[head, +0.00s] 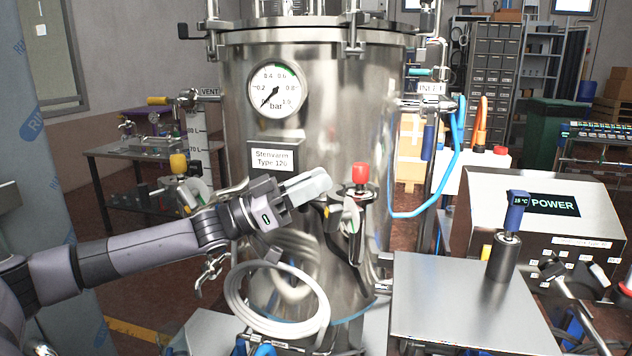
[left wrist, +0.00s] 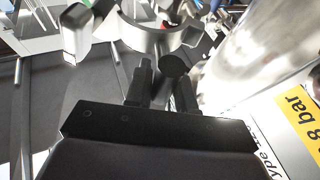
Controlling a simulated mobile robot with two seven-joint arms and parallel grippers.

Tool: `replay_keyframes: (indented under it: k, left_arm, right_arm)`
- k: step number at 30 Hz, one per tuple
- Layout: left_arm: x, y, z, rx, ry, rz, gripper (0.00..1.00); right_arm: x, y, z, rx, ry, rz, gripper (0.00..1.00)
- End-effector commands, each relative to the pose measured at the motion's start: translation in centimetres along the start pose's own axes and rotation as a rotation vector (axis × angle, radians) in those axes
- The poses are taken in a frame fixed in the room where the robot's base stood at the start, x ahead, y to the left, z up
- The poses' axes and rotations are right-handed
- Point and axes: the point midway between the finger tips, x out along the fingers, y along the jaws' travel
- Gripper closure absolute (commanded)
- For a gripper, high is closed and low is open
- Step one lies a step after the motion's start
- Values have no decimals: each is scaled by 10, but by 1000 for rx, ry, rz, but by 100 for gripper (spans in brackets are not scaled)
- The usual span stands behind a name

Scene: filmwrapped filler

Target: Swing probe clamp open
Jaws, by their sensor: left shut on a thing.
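A steel vessel (head: 310,110) stands upright in the middle of the head view. On its front is a fitting with a red cap (head: 359,173), and a round metal clamp (head: 350,216) sits at it. My left gripper (head: 322,192) reaches in from the left and is shut at the clamp's left side, its pale fingers covering the contact. In the left wrist view a metal ring (left wrist: 150,38), apparently the clamp, lies beyond the dark gripper housing. Whether the clamp is open or closed is unclear.
A blue probe (head: 516,212) stands in a metal holder on a steel plate (head: 455,300) at the right, before the POWER box (head: 480,205). A coiled white hose (head: 237,300) hangs below my left arm. A yellow-handled valve (head: 179,165) is left of the vessel.

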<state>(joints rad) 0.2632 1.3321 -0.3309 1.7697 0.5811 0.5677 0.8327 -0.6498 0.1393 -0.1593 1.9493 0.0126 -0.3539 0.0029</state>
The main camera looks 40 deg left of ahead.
Motion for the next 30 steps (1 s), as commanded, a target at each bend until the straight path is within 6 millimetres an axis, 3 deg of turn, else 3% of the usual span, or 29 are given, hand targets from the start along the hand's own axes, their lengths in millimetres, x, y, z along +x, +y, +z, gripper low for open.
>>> replay_keyframes:
  k: [11, 12, 13, 30]
  left_arm:
    - [0, 0, -1, 1, 2, 2, 100]
    - [0, 0, -1, 1, 2, 2, 64]
    - [0, 0, -1, 1, 2, 2, 56]
    - [-11, -1, 2, 0, -4, -1, 56]
  right_arm:
    - [0, 0, 0, 0, 0, 0, 57]
    - [0, 0, 0, 0, 0, 0, 57]
    - [0, 0, 0, 0, 0, 0, 57]
    - [2, 0, 3, -1, 0, 0, 57]
